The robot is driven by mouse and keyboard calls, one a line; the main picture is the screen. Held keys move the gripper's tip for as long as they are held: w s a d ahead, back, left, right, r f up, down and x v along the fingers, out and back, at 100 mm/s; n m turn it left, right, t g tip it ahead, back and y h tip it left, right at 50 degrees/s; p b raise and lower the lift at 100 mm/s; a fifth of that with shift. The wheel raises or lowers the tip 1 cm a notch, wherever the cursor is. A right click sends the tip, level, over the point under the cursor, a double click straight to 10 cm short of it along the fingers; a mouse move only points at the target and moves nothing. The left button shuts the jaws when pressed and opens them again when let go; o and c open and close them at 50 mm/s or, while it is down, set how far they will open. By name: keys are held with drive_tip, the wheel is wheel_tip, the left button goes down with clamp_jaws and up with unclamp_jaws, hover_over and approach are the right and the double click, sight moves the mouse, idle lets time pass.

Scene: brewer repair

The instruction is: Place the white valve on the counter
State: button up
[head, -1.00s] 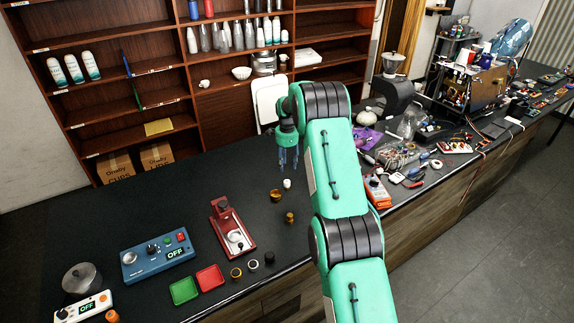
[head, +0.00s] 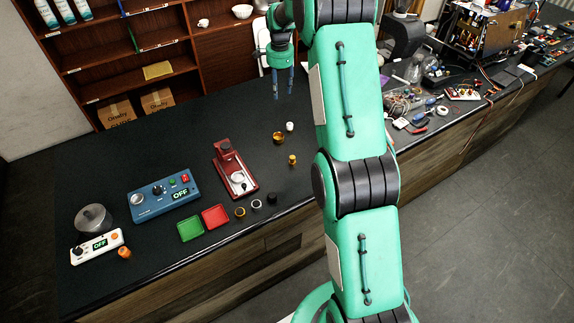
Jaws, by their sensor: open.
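The white valve (head: 290,126) is a small white piece standing on the black counter (head: 130,255), just behind an amber ring-shaped part (head: 279,138). My gripper (head: 283,97) points down with its two blue-grey fingers apart and nothing between them. It hangs above and slightly behind the white valve in the picture, with a visible gap between the fingertips and the valve. The valve is too small for its details to show.
An orange-brown part (head: 292,160) stands in front of the valve. A red press-like device (head: 233,172), a blue control box (head: 163,194), green (head: 191,229) and red (head: 215,217) trays and several small rings lie to the left. Tools clutter the counter on the right.

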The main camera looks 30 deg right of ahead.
drive_tip(key=s+a+r+n+t, duration=0.1)
drive_tip(key=s+a+r+n, duration=0.3)
drive_tip(key=s+a+r, duration=0.65)
drive_tip(key=s+a+r+n+t, duration=0.1)
drive_tip(key=s+a+r+n, duration=0.45)
drive_tip(key=s+r, duration=0.7)
drive_tip(key=s+a+n+t, duration=0.1)
drive_tip(key=s+a, duration=0.3)
drive_tip(key=s, duration=0.6)
drive_tip(key=s+a+n+t, duration=0.1)
drive_tip(key=s+a+n, duration=0.2)
drive_tip(key=s, duration=0.7)
drive_tip(key=s+a+f+n, duration=0.1)
drive_tip(key=s+a+n, duration=0.3)
drive_tip(key=s, duration=0.5)
drive_tip(key=shift+s+a+t, duration=0.35)
drive_tip(key=shift+s+t, duration=0.05)
drive_tip(key=shift+f, duration=0.15)
wheel_tip(320, 180, down, 12)
drive_tip(key=b, duration=1.2)
drive_tip(key=shift+f+b, duration=0.25)
drive_tip(key=shift+b, duration=0.1)
